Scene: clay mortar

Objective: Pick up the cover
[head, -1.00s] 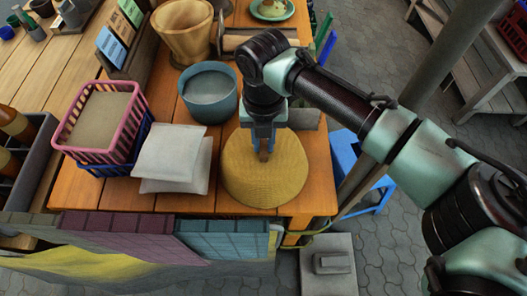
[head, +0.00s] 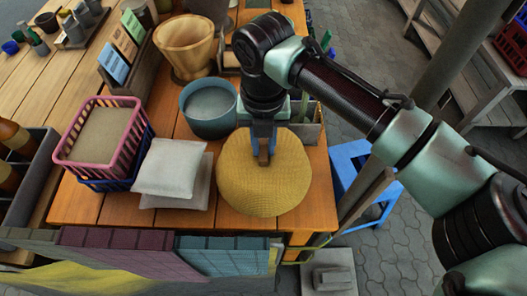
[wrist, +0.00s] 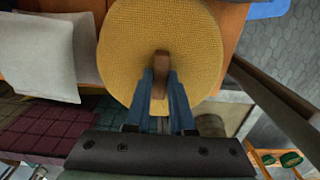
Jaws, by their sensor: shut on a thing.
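The cover (head: 288,185) is a round, yellow woven lid with a short brown handle (wrist: 160,62) on top. It is at the front right of the wooden table in the head view, and its top fills the upper middle of the wrist view (wrist: 125,50). My gripper (head: 263,158) points down over the cover, with its blue-grey fingers shut on the brown handle; they also show in the wrist view (wrist: 160,88). The cover looks raised a little, but its underside and what is beneath it are hidden.
Grey-white cushions (head: 168,170) lie just left of the cover. A blue-grey pot (head: 209,125) stands behind them, and a pink basket (head: 138,140) further left. A grey box (head: 310,130) is close behind the cover. A blue stool (head: 350,160) stands right of the table.

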